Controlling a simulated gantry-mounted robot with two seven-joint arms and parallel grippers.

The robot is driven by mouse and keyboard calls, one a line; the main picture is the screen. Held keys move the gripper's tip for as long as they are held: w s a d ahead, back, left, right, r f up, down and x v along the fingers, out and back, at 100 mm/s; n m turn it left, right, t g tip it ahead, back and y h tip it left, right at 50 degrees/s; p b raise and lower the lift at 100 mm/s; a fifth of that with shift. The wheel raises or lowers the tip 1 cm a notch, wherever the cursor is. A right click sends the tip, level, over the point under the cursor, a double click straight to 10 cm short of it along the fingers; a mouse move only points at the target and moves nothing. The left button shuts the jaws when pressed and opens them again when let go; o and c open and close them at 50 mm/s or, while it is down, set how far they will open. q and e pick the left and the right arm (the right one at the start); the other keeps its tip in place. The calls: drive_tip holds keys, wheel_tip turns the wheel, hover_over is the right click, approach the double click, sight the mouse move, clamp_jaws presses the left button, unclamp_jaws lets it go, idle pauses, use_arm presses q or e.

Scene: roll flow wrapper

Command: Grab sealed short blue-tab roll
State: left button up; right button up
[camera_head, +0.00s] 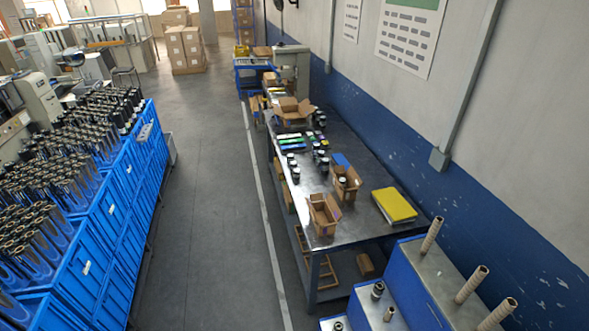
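Neither of my grippers is in view. Several short dark rolls with pale tops stand on the long dark workbench (355,222), one of them a roll at its left side (295,175). Another group of short rolls (323,166) stands near the bench's middle. The rolls are too small to tell which is sealed or has a blue tab. Open cardboard boxes stand on the bench, one near the front (324,221) and one behind it (346,190) with a dark roll showing at its top.
A yellow-topped stack (396,204) lies on the bench's right side. A blue stepped stand (408,281) at lower right holds tall tan tubes (470,285) and short dark pieces. Blue crates (105,218) full of dark parts line the left. The grey floor aisle (210,200) between is clear.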

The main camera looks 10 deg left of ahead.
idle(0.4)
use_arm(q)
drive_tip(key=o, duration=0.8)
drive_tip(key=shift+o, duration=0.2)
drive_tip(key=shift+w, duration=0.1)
